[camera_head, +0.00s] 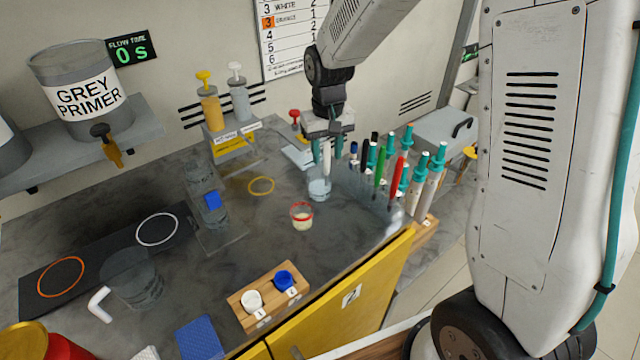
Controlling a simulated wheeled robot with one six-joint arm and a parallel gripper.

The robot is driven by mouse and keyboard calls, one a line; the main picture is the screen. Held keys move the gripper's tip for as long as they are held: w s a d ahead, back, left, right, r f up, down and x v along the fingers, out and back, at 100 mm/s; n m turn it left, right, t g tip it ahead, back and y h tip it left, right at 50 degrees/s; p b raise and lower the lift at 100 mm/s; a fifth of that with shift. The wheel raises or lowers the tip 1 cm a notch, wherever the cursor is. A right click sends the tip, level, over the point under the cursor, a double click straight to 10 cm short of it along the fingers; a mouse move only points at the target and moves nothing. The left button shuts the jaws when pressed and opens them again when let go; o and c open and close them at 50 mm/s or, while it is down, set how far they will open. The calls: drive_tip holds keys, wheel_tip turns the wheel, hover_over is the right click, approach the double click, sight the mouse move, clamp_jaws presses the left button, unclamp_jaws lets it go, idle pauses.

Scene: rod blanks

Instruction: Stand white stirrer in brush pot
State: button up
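The white stirrer (327,158) hangs or stands upright between the fingers of my gripper (327,150). One finger is on each side of it. The picture is too small to tell whether the fingers press on it. Its lower end is at the rim of a small clear pot (319,190) with pale blue contents, which may be the brush pot. I cannot tell whether the tip is inside the pot or behind it. My gripper is just above that pot, pointing down.
A clear rack with several coloured sticks, among them a red stick (396,181) and a green stick (380,166), stands close on the right. A small red-rimmed cup (302,216) is just in front. A wooden block (262,312) with two small pots sits at the counter's front edge.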

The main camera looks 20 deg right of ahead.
wheel_tip(320, 180, up, 8)
drive_tip(key=shift+f, duration=0.15)
idle(0.5)
drive_tip(key=s+d+r, duration=0.1)
drive_tip(key=s+r, duration=0.1)
drive_tip(key=s, duration=0.8)
drive_tip(key=s+d+r+t, duration=0.1)
drive_tip(key=s+r, duration=0.2)
drive_tip(key=s, duration=0.7)
drive_tip(key=s+d+r, duration=0.1)
drive_tip(key=s+r, duration=0.2)
drive_tip(key=s, duration=0.7)
